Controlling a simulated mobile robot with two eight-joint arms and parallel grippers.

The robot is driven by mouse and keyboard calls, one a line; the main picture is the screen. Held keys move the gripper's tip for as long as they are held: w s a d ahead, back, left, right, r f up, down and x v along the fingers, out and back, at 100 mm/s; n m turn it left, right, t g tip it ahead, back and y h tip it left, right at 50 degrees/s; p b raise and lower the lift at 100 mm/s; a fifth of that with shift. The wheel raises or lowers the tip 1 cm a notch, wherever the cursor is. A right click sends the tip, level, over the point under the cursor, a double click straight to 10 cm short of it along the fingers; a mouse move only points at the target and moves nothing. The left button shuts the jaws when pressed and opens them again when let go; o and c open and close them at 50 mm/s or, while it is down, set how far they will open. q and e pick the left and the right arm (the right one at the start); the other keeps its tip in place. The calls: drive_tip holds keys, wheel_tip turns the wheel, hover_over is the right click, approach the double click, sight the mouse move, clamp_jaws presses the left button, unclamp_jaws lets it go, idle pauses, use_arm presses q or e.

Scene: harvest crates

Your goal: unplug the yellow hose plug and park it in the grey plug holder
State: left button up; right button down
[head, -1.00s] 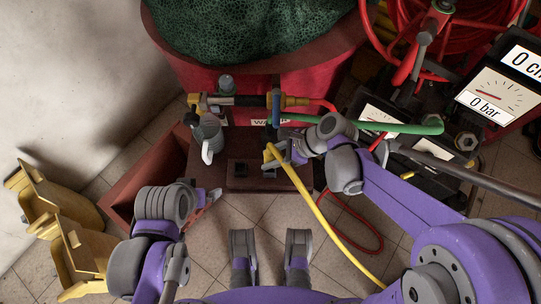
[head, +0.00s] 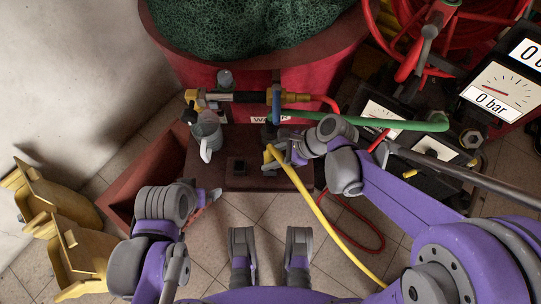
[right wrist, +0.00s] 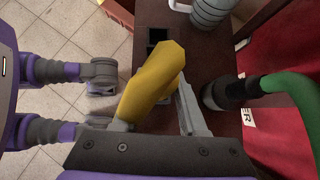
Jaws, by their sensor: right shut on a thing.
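The yellow hose plug (right wrist: 152,82) is held between the fingers of my right gripper (head: 281,160), which is shut on it above the brown board (head: 212,179). Its yellow hose (head: 322,219) trails down to the right in the head view. A small dark, square-mouthed block (head: 238,167) sits on the board left of the gripper; it also shows beyond the plug in the right wrist view (right wrist: 157,36). I take it for the plug holder, but its grey is not clear. The plug's tip is hidden. My left gripper (head: 210,195) is at the board's left; its jaw gap is unclear.
A grey jug (head: 207,134) stands at the board's back left. A green hose (head: 376,124) ends at a black fitting (right wrist: 218,94) close to my right gripper. A red-brown trough (head: 146,180) and yellow crates (head: 83,252) are left; gauges (head: 498,92) are right.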

use_arm(q)
drive_tip(key=shift+w+f+b, duration=0.1)
drive_tip(key=shift+f+b, duration=0.55)
drive_tip(key=shift+f, duration=0.25)
use_arm(e)
drive_tip(key=shift+f, duration=1.05)
drive_tip(key=shift+c, duration=1.9)
unclamp_jaws()
use_arm(q)
drive_tip(key=r+p, duration=0.1)
drive_tip(key=r, duration=0.1)
drive_tip(key=r+p, duration=0.1)
drive_tip(key=p, duration=0.1)
drive_tip(key=shift+s+r, duration=0.2)
drive_tip(key=shift+r, duration=0.2)
use_arm(e)
drive_tip(key=v, duration=1)
drive_tip(key=shift+d+r, duration=0.2)
drive_tip(key=shift+r, duration=0.2)
